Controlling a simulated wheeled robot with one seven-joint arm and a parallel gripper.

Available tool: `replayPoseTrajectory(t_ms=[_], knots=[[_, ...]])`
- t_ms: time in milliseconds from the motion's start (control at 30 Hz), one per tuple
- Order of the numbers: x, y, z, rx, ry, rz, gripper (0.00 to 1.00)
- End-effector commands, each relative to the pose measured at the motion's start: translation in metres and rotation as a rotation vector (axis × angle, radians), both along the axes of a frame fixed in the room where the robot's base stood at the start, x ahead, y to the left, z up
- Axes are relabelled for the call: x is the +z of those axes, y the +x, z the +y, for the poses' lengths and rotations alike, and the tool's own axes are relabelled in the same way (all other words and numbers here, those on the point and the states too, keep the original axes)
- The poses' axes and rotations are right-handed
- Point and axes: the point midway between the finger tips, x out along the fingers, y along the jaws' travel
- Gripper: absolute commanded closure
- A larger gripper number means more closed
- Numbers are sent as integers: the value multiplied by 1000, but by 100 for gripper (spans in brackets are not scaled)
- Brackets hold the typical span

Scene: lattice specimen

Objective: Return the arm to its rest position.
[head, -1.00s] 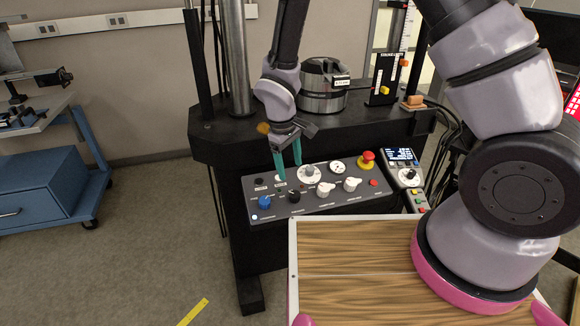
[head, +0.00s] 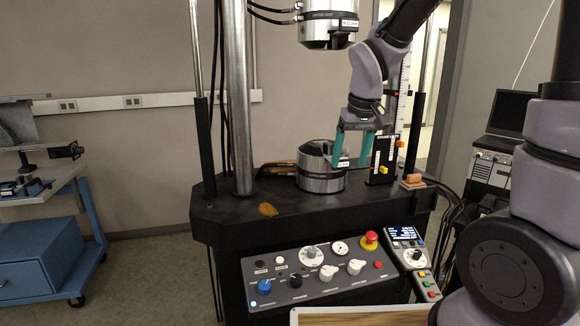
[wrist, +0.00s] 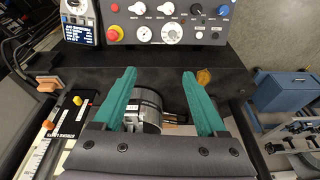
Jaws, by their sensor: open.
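My gripper (head: 351,150) has two teal fingers, spread apart with nothing between them. In the head view it hangs at the end of my arm in front of the black-and-silver lower grip cylinder (head: 318,181) on the machine's black table. In the wrist view the fingers (wrist: 160,98) show wide apart, with the lower grip cylinder (wrist: 143,112) seen between and below them. I cannot tell how far above the cylinder the fingers are.
The control panel (head: 312,292) with knobs and a red stop button (head: 370,240) fronts the table. A steel column (head: 237,100) stands left and an upper grip (head: 328,25) hangs above. A black stand (head: 382,162) is at the right. A blue cabinet (head: 40,262) is far left.

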Motion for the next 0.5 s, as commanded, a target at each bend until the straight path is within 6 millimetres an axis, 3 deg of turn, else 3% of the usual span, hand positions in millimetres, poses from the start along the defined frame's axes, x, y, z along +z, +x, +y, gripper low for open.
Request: replayPoseTrajectory(t_ms=[33, 200, 333, 500], knots=[[21, -7, -15, -56, 33, -29, 26], [74, -40, -56, -223, 134, -100, 26], [105, -72, -79, -336, 211, -161, 26], [129, -108, -96, -443, 289, -226, 26]])
